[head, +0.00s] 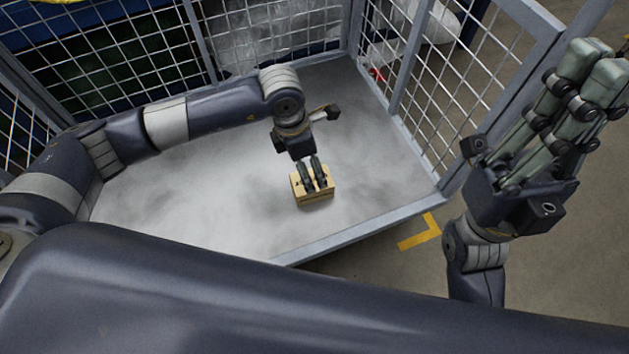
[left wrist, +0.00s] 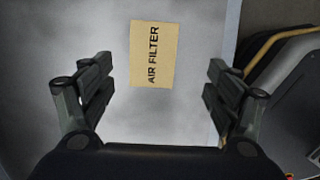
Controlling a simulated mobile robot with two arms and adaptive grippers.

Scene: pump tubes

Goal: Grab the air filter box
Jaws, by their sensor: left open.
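The air filter box (head: 316,199) is a small tan carton on the grey floor of a mesh-sided cage cart, near its front edge. In the left wrist view the box (left wrist: 153,54) shows its top with the words AIR FILTER, lying between and ahead of the spread fingers. My left gripper (head: 318,178) points down over the box in the head view and covers part of it. In the wrist view the left gripper (left wrist: 152,92) is open and empty. My right gripper (head: 600,70) is raised at the right, outside the cart, fingers up; its grip state is unclear.
The cart has wire mesh walls (head: 480,95) at the back and right, and a low grey front rim (head: 370,232). Its grey floor (head: 190,205) is otherwise bare around the box. A yellow floor marking (head: 424,233) lies outside at the right.

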